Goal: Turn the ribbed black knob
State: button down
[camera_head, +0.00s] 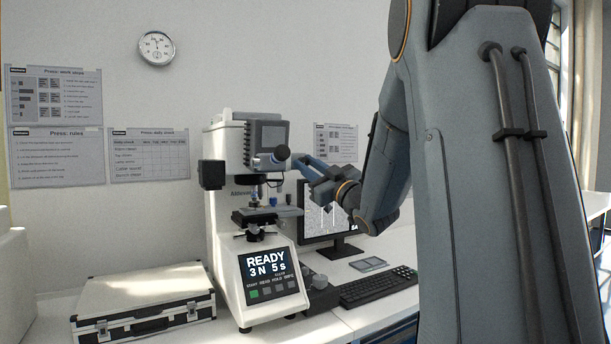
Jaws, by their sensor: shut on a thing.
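The white hardness tester (228,215) stands on the bench, with a lit panel reading "READY 3 N 5 s". A round black knob (282,153) sticks out at the right of its head; its ribs are too small to make out. My gripper (297,160) reaches in from the right and is shut on this knob. The blue fingers partly cover the knob's right side. The tester's stage (262,214) sits below the head, with another dark knob (255,235) under it.
A monitor (335,222) stands behind and right of the tester, close below my arm. A keyboard (377,287) and a small flat device (368,264) lie at the right. A silver case (140,305) lies at the left.

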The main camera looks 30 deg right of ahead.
jog(key=n+g+y+b, duration=0.1)
jog(key=n, duration=0.3)
jog(key=n+g+y+b, duration=0.1)
jog(key=n+y+b, duration=0.1)
jog(key=n, duration=0.2)
jog(key=shift+d+r+n, duration=0.1)
jog(key=shift+d+n, duration=0.1)
jog(key=shift+n, duration=0.2)
jog(key=n+g, duration=0.1)
jog(key=n, duration=0.2)
jog(key=n+g+b, duration=0.1)
jog(key=n, duration=0.2)
jog(key=shift+r+g+y, duration=0.2)
jog(key=shift+g+y, duration=0.1)
jog(key=shift+y, duration=0.1)
jog(key=c, duration=1.6)
grip_release()
jog(key=shift+o, duration=0.2)
jog(key=b+v, duration=0.1)
jog(key=v, duration=0.7)
